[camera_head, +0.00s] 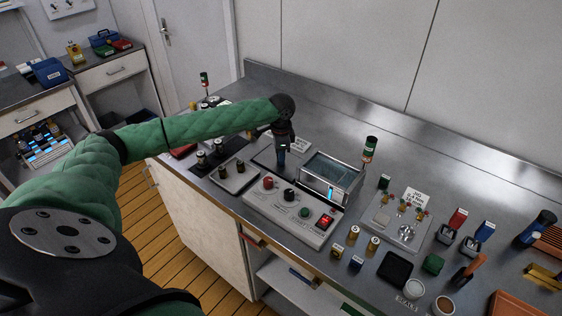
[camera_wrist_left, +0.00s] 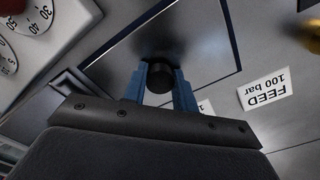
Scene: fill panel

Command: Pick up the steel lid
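The steel lid (camera_wrist_left: 205,45) is a flat metal plate with a dark edge and a round black knob (camera_wrist_left: 159,80). In the head view the lid (camera_head: 264,158) lies flat beside the glass-walled tank, partly hidden by my gripper. My left gripper (camera_head: 281,157) points down over the lid. In the left wrist view its blue fingers (camera_wrist_left: 160,82) stand on both sides of the knob, which fills the gap between them. The lid seems to rest on the counter; no clear gap shows beneath it. My right gripper is not in view.
The open tank (camera_head: 332,172) stands just right of the gripper, with a control panel (camera_head: 291,211) in front. A FEED label (camera_wrist_left: 264,90) lies near the lid. Small parts crowd the counter's right side; its back strip is clear.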

